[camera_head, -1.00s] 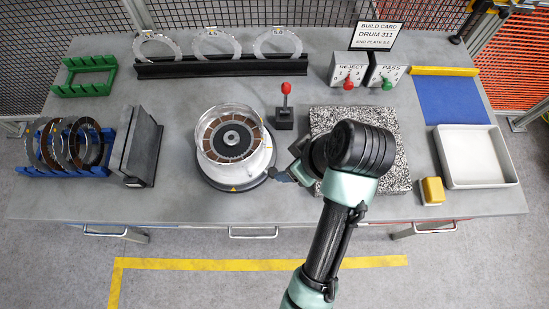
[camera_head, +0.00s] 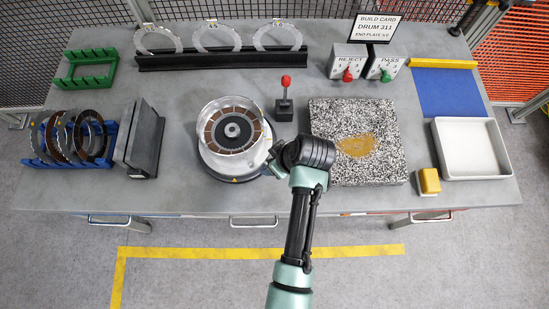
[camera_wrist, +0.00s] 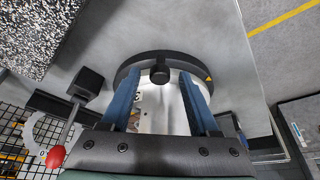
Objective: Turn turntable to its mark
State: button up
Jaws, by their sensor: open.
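The turntable (camera_head: 212,170) stands left of the table's middle. It is a dark round base carrying a pale, clear-walled drum (camera_head: 208,152) with a ring of brown segments and a dark hub. A yellow triangle (camera_head: 235,181) marks its front edge. In the wrist view the dark rim (camera_wrist: 128,66) curves across, with a black knob (camera_wrist: 159,73) and the yellow triangle (camera_wrist: 208,78). My gripper (camera_head: 271,165) is at the turntable's right edge, its tips mostly hidden there. In the wrist view my gripper (camera_wrist: 160,80) is open, with blue fingers either side of the knob; contact cannot be told.
A short post with a red ball (camera_head: 285,98) stands close behind my gripper. A speckled plate (camera_head: 385,120) with a brownish patch lies to the right. A dark upright block (camera_head: 145,140) and a blue rack (camera_head: 45,160) of rings stand left. Bare table lies in front.

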grip_shut()
dwell(0.3)
dwell(1.1)
